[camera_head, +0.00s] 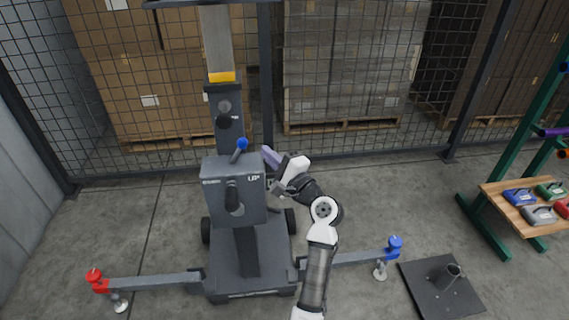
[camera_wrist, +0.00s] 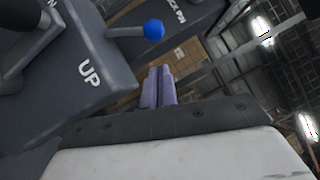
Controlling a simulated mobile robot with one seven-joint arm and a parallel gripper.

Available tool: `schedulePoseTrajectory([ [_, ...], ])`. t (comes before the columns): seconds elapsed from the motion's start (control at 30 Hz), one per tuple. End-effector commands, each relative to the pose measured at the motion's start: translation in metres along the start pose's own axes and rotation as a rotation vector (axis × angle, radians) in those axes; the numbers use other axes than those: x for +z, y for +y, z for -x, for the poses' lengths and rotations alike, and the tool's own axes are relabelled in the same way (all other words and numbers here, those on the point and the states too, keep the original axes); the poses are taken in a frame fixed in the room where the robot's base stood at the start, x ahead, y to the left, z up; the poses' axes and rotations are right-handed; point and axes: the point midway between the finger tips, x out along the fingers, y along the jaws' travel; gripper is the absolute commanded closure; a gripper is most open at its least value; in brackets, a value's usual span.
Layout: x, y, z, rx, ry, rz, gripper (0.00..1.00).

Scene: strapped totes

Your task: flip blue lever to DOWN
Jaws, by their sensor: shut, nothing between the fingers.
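The blue lever (camera_head: 241,146) stands on top of the grey control box (camera_head: 217,200), a dark rod with a blue ball, leaning up and to the right. In the wrist view its blue ball (camera_wrist: 153,29) is at the top middle, with "UP" lettering on the box below left. In the head view "UP" is at the right of the box's face and fainter lettering at the left. My gripper (camera_head: 269,156) has its purple fingers shut and empty, just right of the box and lever. In the wrist view the fingertips (camera_wrist: 158,74) are below the ball, with a gap between.
A black handle (camera_head: 231,193) is on the box's front. The outrigger legs end in a red knob (camera_head: 94,275) and a blue knob (camera_head: 394,246). A mesh fence with boxed pallets stands behind. A wooden shelf (camera_head: 520,226) with coloured items is at right.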

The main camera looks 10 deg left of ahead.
Motion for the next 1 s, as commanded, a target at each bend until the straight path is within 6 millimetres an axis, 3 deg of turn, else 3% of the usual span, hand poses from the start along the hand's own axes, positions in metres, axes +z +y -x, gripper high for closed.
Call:
schedulePoseTrajectory([
  [0.1, 0.014, -0.001, -0.012, 0.002, -0.002, 0.000, 1.00],
  [0.3, 0.022, 0.000, -0.020, 0.001, 0.000, 0.000, 1.00],
  [1.0, 0.015, -0.004, -0.029, 0.027, 0.000, 0.040, 1.00],
])
